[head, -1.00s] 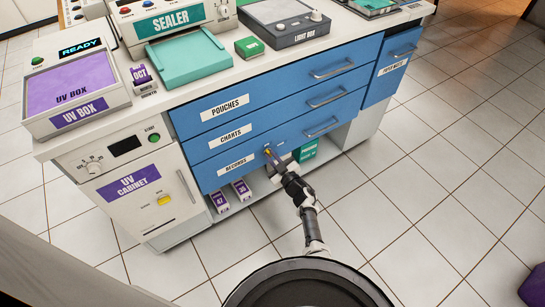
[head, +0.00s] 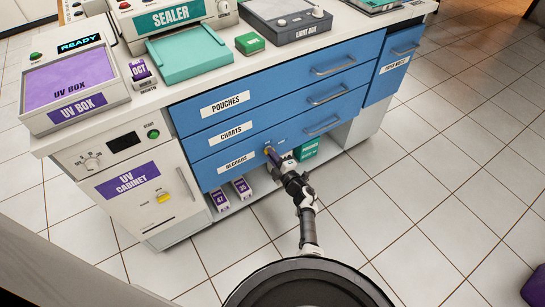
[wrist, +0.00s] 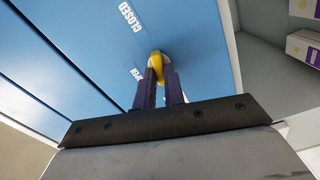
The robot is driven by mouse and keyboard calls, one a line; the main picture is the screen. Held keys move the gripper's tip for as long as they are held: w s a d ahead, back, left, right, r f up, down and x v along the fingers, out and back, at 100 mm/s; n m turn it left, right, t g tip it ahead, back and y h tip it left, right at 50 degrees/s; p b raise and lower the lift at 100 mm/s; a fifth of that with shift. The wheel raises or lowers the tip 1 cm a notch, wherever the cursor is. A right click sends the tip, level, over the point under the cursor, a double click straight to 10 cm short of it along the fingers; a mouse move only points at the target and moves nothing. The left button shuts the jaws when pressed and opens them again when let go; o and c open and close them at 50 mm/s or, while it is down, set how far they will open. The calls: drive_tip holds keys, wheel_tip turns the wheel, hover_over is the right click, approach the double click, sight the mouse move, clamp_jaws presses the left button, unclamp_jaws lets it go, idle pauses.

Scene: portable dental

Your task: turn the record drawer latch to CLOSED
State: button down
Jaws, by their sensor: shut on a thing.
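The record drawer (head: 222,173) is the lowest blue drawer, labelled RECORDS, and looks flush with the front. Its yellow latch (wrist: 157,62) sits between the fingers of my gripper (wrist: 160,85) in the wrist view. My gripper is shut on the latch; it also shows at the drawer front in the head view (head: 272,153). A white CLOSED mark (wrist: 131,17) is on the blue face, clear of the latch. A second mark, seemingly OPEN (wrist: 137,75), is partly covered beside the left finger. The latch's exact angle is hard to tell.
The drawer's bar handle (head: 322,126) is right of my gripper. Below is an open shelf with purple boxes (head: 220,198) and a green box (head: 306,150). The UV cabinet (head: 135,190) stands left.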

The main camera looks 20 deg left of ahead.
drive_tip(key=shift+f+n+b, duration=0.1)
drive_tip(key=shift+n+b, duration=0.3)
drive_tip(key=shift+n, duration=1.1)
drive_tip(key=c, duration=1.5)
unclamp_jaws()
drive_tip(key=shift+d, duration=0.1)
drive_tip(key=p+v, duration=0.3)
drive_tip(key=v, duration=1)
drive_tip(key=shift+s+d+p, duration=0.25)
drive_tip(key=shift+p, duration=0.1)
